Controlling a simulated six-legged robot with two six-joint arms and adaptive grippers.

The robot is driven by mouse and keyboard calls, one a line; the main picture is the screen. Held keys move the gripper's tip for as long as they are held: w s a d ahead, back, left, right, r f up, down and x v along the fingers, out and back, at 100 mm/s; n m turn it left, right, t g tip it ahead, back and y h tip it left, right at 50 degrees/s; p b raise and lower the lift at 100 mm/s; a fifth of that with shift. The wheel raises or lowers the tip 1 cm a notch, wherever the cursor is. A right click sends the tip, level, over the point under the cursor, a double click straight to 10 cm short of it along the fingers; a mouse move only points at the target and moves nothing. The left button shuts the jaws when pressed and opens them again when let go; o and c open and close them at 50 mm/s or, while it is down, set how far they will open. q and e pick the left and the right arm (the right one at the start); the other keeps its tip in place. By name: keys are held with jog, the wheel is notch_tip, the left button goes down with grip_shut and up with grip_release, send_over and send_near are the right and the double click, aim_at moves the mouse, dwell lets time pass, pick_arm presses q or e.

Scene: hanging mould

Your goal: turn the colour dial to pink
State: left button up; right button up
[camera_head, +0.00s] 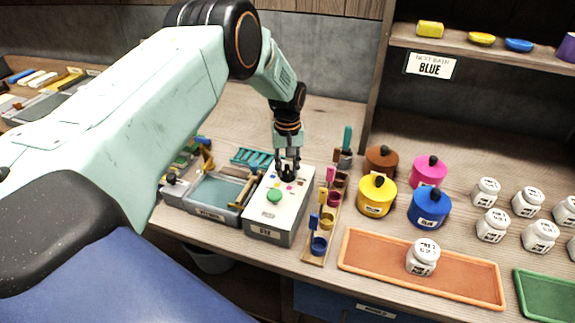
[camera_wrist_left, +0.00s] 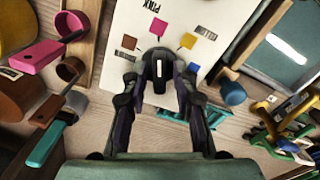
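The colour dial (camera_wrist_left: 159,70) is a dark knob with a white mark, on top of a pale box (camera_head: 265,217) with a green button (camera_head: 274,195). In the left wrist view, brown (camera_wrist_left: 129,42), pink (camera_wrist_left: 157,25) and yellow (camera_wrist_left: 187,40) patches lie around the dial. The white mark lies roughly in line with the pink patch; I cannot tell which end is its pointer. My left gripper (camera_head: 287,172) is down at the dial. In the left wrist view its fingers (camera_wrist_left: 160,75) stand on both sides of the dial, seemingly closed on it. My right gripper is out of view.
A rack of small coloured cups (camera_head: 318,245) stands close right of the box, and a grey tray (camera_head: 208,213) close left. Lidded pots, an orange tray (camera_head: 365,262) and white jars are farther right.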

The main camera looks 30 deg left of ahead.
aim_at(287, 168)
pick_arm(q)
jog(key=shift+o, duration=0.4)
jog(key=shift+w+a, duration=0.1)
jog(key=shift+r, duration=0.2)
jog(key=shift+r, duration=0.25)
notch_tip(287, 168, up, 11)
jog(key=shift+r, duration=0.15)
